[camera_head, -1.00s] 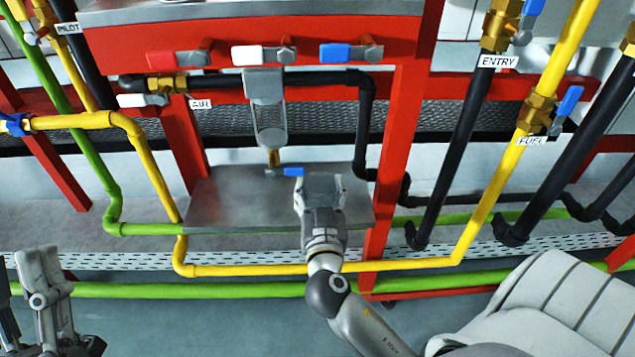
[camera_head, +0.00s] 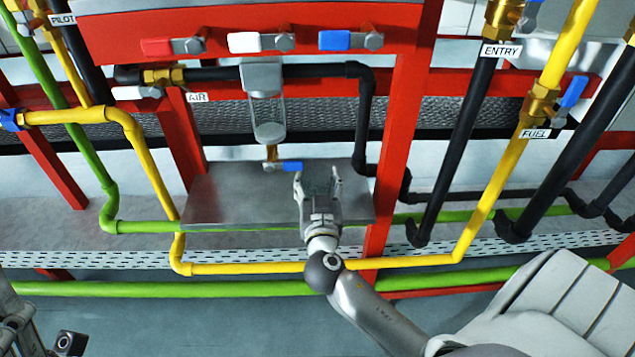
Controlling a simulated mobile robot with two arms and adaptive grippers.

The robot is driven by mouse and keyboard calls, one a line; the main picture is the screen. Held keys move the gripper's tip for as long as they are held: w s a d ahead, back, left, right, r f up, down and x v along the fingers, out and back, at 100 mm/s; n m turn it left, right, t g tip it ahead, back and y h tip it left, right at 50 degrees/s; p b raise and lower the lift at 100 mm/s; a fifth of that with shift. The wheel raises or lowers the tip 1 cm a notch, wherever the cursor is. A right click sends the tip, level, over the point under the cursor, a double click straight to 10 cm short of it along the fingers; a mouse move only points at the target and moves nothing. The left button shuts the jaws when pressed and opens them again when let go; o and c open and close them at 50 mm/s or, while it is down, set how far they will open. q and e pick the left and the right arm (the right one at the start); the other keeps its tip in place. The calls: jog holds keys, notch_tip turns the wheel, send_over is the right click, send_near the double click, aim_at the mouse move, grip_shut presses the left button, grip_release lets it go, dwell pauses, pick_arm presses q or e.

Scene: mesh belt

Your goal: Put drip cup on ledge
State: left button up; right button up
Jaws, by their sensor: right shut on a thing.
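The ledge (camera_head: 235,195) is a grey metal shelf below a clear-glass bowl unit (camera_head: 268,110) with a small blue-handled drain valve (camera_head: 287,166). My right gripper (camera_head: 318,178) is over the right part of the ledge, its fingers pointing away from me, just below and right of the drain valve. It is shut on a grey thing, probably the drip cup, which barely stands out from the ledge behind it. I cannot tell whether that thing touches the ledge. My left gripper (camera_head: 40,338) is partly in view in the lower left corner; its jaws are not clear.
Red posts (camera_head: 395,140) flank the ledge. A yellow pipe (camera_head: 250,268) and a green pipe (camera_head: 200,289) run in front of it. Red, white and blue-handled valves (camera_head: 345,40) sit on the red beam above. Black pipes (camera_head: 455,150) stand to the right.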

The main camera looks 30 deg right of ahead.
jog(key=o, duration=0.9)
jog(key=shift+o, duration=0.2)
